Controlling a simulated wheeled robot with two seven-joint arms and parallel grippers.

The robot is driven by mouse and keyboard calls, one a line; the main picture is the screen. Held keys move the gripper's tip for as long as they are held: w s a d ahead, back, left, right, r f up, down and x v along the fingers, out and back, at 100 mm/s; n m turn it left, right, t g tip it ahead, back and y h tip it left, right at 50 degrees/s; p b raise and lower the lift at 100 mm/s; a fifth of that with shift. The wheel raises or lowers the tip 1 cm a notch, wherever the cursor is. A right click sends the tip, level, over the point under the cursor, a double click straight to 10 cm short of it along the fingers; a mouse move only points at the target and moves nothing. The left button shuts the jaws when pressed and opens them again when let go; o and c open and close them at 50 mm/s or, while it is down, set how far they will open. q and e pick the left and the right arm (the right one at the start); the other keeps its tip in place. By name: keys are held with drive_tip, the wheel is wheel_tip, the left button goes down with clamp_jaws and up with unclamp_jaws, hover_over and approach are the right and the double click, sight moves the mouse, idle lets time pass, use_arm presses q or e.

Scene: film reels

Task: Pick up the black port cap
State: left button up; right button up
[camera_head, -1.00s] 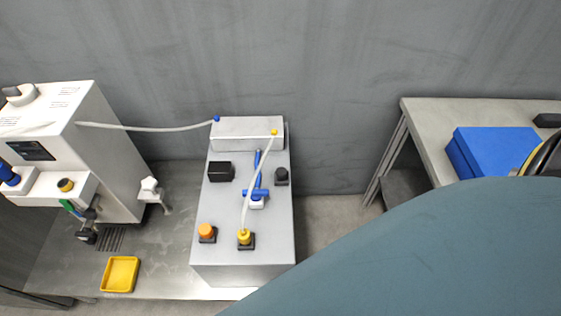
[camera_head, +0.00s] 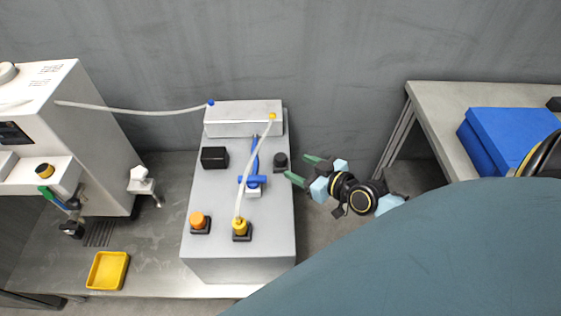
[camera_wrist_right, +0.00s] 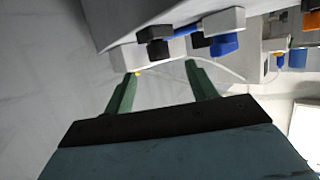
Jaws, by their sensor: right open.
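The black port cap (camera_head: 281,160) is a small dark round knob on the right edge of the grey box (camera_head: 225,245), beside the blue lever (camera_head: 254,165). My right gripper (camera_head: 303,168) is open, with green fingers pointing left toward the cap, just right of the box and apart from it. In the right wrist view, my open fingers (camera_wrist_right: 161,71) have nothing between them. A small black part (camera_wrist_right: 156,40), probably the cap, shows beyond them. My left gripper is not in view.
A black block (camera_head: 214,157), an orange cap (camera_head: 198,219) and a yellow cap (camera_head: 240,228) with a pale hose sit on the box. A white machine (camera_head: 90,140) and yellow tray (camera_head: 107,270) are at left. A blue case (camera_head: 505,138) lies on the right table.

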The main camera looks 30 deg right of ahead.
sight(285, 160)
drive_tip(key=x, duration=0.3)
drive_tip(key=shift+w+f+b, duration=0.15)
drive_tip(key=shift+w+b, duration=0.1)
drive_tip(key=shift+b, duration=0.05)
drive_tip(key=shift+b+x, duration=0.85)
drive_tip(key=shift+x, duration=1.7)
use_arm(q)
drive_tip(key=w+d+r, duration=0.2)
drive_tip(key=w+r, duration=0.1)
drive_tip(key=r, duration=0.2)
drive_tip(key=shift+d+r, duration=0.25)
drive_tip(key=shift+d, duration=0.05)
use_arm(e)
drive_tip(key=shift+c, duration=0.3)
drive_tip(key=c, duration=1)
